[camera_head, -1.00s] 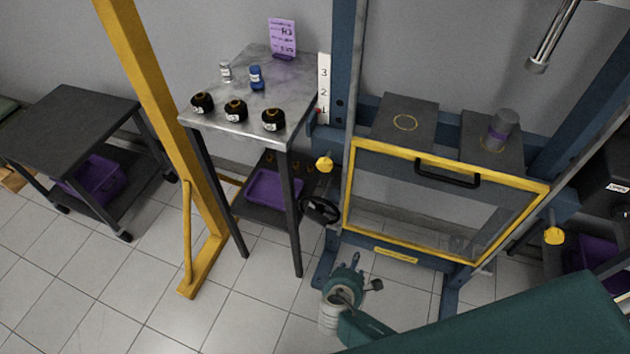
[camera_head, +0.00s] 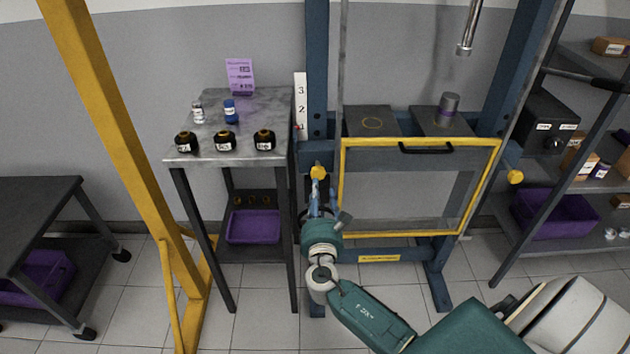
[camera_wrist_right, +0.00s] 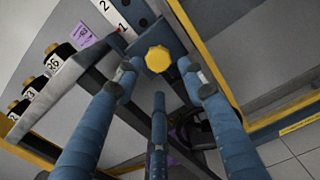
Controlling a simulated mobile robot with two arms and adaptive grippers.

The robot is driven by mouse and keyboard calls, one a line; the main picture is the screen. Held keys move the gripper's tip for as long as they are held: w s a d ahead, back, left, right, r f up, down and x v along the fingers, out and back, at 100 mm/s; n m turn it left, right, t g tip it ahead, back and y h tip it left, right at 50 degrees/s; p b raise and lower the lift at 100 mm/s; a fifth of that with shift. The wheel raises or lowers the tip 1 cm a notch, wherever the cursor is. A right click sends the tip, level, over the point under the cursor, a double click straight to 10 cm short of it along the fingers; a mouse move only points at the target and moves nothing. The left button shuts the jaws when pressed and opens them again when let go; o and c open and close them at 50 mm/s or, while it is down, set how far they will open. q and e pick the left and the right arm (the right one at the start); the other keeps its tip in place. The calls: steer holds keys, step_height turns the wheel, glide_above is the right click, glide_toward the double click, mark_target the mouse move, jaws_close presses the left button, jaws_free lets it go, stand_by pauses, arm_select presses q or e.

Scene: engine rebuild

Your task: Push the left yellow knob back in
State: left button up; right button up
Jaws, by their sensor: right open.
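The left yellow knob (camera_head: 318,172) sits on the blue press frame at the left of the yellow-edged guard (camera_head: 420,143). It also shows in the right wrist view (camera_wrist_right: 158,59), near the top middle. My right gripper (camera_head: 316,192) is just in front of and below the knob in the head view. In the wrist view my right gripper (camera_wrist_right: 158,75) is open, with blue fingers to the left and right of the knob and a third finger below it. I cannot tell whether any finger touches the knob. The right yellow knob (camera_head: 515,177) is at the guard's other side. My left gripper is not in view.
A metal-topped table (camera_head: 240,105) with several black labelled parts stands left of the press. A black handwheel (camera_wrist_right: 195,130) is partly hidden behind my right fingers. A yellow post (camera_head: 110,130) stands further left. A shelf (camera_head: 560,245) is at the right.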

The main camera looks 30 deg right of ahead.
mark_target(318, 176)
steer(key=x, duration=0.3)
steer(key=shift+w, duration=0.35)
steer(key=shift+x, duration=1.2)
steer(key=shift+w+d, duration=0.35)
steer(key=shift+w, duration=0.25)
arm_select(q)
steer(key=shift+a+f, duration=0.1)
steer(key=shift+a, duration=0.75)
arm_select(e)
jaws_close()
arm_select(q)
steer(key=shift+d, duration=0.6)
